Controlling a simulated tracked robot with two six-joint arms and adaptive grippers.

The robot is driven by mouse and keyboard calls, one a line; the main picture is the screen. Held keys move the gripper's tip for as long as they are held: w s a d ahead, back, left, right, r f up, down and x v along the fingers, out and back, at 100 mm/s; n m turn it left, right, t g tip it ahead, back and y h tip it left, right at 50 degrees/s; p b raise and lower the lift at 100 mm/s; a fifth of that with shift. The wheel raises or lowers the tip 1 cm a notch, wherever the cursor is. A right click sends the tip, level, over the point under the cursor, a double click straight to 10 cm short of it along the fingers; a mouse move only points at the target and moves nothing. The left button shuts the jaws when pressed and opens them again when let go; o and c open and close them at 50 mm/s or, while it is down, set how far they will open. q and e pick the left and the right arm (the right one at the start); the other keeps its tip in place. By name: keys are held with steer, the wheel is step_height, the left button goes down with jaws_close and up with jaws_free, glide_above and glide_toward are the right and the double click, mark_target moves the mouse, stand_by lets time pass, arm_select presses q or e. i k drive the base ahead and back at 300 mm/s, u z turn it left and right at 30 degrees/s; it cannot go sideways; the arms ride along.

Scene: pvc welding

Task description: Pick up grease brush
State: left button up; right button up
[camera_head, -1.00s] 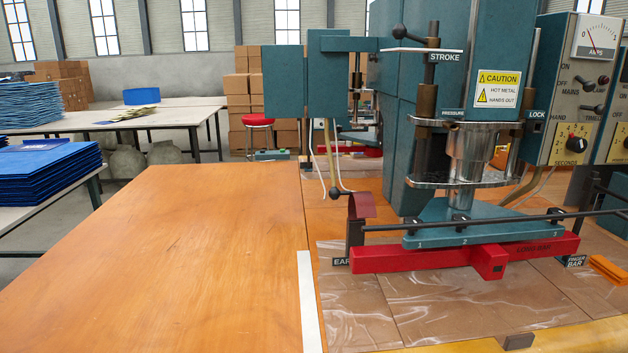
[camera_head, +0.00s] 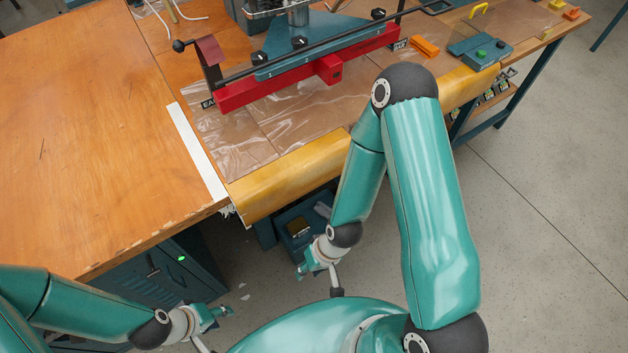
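I cannot make out a grease brush in the head view. My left gripper (camera_head: 222,312) is low at the left, in front of the dark cabinet under the wooden table. My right gripper (camera_head: 301,272) hangs below the front edge of the bench, just in front of an open bin. Both grippers are small in the picture and partly blend with their wrists, so I cannot tell whether their fingers are open or shut. I see nothing held in either one.
A dark blue bin (camera_head: 284,229) under the bench holds a yellowish item (camera_head: 298,227) and a grey piece (camera_head: 322,210). A cabinet (camera_head: 140,277) with a green light stands under the wooden table (camera_head: 90,130). The red press bar (camera_head: 285,82) and blue button box (camera_head: 480,50) are on the bench.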

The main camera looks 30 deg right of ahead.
mark_target(321, 209)
steer(key=z, duration=2.25)
steer(key=i, duration=0.1)
steer(key=u, duration=3.45)
steer(key=k, duration=1.45)
steer(key=z, duration=0.65)
steer(key=i, duration=1)
steer(key=u, duration=0.05)
